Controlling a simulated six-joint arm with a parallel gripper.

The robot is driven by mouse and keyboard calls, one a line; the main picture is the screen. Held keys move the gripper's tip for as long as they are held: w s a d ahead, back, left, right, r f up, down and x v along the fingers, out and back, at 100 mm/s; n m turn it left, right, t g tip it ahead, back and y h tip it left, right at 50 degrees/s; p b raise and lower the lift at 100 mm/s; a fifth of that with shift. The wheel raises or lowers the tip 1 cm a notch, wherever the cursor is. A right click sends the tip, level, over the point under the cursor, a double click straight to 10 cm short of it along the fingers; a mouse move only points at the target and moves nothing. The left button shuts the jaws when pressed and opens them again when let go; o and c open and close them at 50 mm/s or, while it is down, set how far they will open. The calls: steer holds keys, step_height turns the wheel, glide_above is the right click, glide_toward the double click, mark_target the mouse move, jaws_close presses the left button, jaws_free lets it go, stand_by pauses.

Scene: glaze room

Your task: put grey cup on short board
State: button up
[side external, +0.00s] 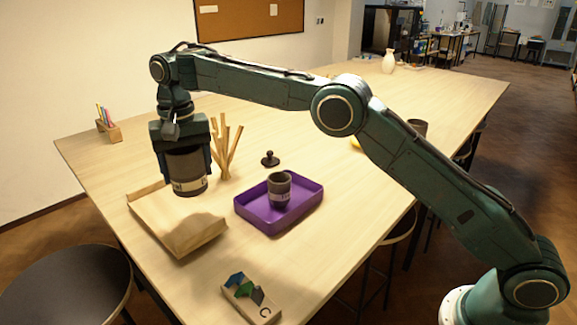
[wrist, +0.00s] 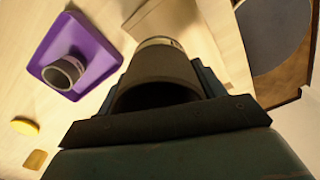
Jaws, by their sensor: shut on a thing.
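My gripper (side external: 184,160) is shut on a dark grey cup (side external: 188,177) with a pale lettered band, held upright in the air. In the wrist view this cup (wrist: 158,72) fills the middle between the jaws. Below it on the table lies a pale tan, board-like piece (side external: 178,222) with a raised, uneven near end; I cannot tell whether it is a board or a folded bag. The cup appears above its far part, apart from it. A second, smaller grey cup (side external: 279,188) stands in a purple tray (side external: 256,220); both show in the wrist view.
A small dark knobbed object (side external: 270,159) is behind the tray. A pencil holder (side external: 108,128) is far left. A stool (side external: 70,280) stands near left.

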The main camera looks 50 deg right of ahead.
mark_target(184, 149)
steer(key=shift+f, duration=2)
steer(key=shift+f, duration=0.1)
steer(key=shift+f, duration=1.9)
steer(key=shift+f, duration=0.1)
steer(key=o, duration=1.2)
steer(key=shift+o, duration=0.2)
steer(key=shift+r, duration=6.05)
